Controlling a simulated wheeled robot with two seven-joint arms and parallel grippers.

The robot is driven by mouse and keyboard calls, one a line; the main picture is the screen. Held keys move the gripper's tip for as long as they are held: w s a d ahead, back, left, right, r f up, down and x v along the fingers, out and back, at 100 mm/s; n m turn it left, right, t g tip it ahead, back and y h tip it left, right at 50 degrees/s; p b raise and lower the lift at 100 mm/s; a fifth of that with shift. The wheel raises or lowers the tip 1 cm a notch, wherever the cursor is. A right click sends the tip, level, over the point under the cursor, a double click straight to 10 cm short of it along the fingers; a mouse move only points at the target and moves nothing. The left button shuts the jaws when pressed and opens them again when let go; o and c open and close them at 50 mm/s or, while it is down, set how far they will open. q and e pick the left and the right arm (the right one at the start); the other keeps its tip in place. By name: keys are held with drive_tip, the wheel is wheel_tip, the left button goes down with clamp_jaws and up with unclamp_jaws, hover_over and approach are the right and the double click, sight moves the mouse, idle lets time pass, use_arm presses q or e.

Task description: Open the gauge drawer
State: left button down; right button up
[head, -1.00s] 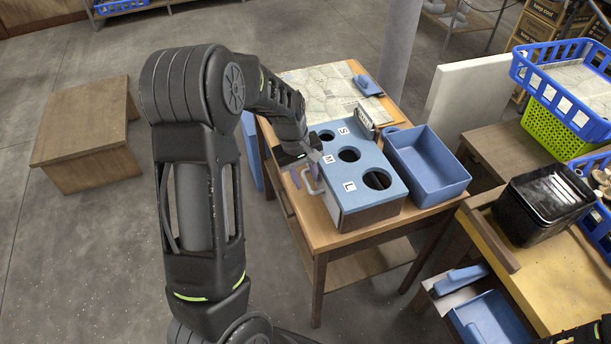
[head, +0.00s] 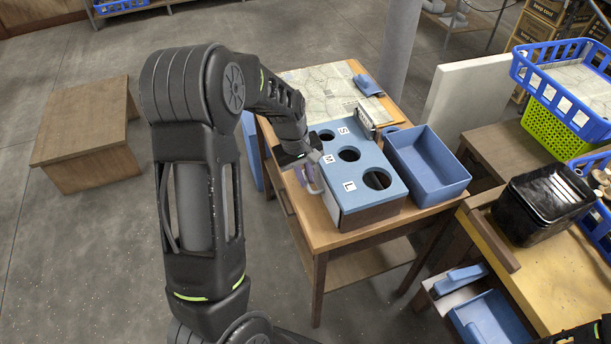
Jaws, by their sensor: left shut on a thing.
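The gauge box (head: 366,160) is a blue-topped box on the wooden table, with round holes marked S, M and L. A grey handle (head: 316,186) shows at its left side, by the M and L labels. My left gripper (head: 314,167) reaches down to this side and is shut on the handle; its fingertips are small and partly hidden. The drawer front is mostly hidden by the box top and gripper, so I cannot tell how far it stands out. My right gripper is out of view.
A blue bin (head: 428,168) stands close to the right of the box. A map-like sheet (head: 318,88) covers the table's back. A black container (head: 541,205) and stacked baskets (head: 560,90) stand further right.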

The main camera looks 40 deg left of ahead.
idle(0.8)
use_arm(q)
drive_tip(key=s+a+b, duration=0.1)
drive_tip(key=s+a, duration=0.5)
drive_tip(key=s, duration=0.3)
drive_tip(key=shift+s+a, duration=0.35)
drive_tip(key=shift+a, duration=0.05)
drive_tip(key=c, duration=1.5)
unclamp_jaws()
drive_tip(key=r, duration=0.5)
drive_tip(key=s+r, duration=0.1)
drive_tip(key=r, duration=0.1)
drive_tip(key=shift+a+r, duration=0.35)
